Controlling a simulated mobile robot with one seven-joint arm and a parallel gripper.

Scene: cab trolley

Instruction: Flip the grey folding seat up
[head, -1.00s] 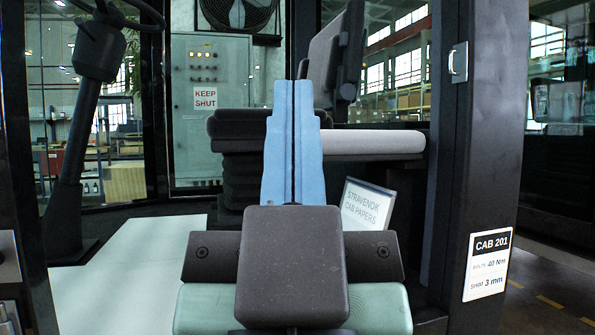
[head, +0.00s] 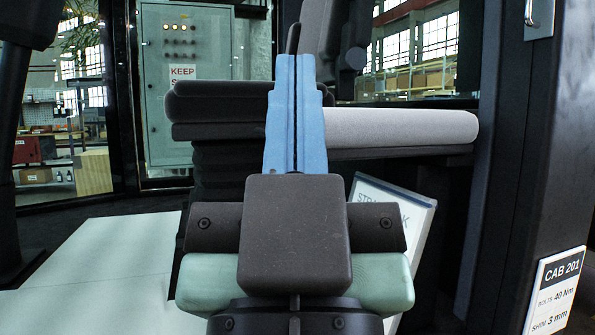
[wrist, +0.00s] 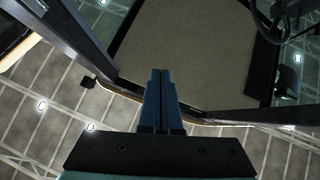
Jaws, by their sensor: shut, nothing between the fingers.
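The grey folding seat (head: 400,128) is a light grey padded slab in the head view, right of centre. It is folded down and lies about level, with a dark underside. My gripper (head: 297,60) has blue fingers pressed together, pointing up and forward, with nothing between them. In the head view the fingers stand in front of the seat's left end and overlap it in the picture; I see no clear contact. In the wrist view my gripper (wrist: 160,75) points up towards the cab roof, and the seat does not show there.
A black operator seat (head: 215,105) adjoins the grey seat on the left. A white papers board (head: 415,215) leans below the grey seat. A dark cab post (head: 550,140) stands close on the right. A control cabinet (head: 188,80) is behind. Pale floor (head: 100,260) lies clear at left.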

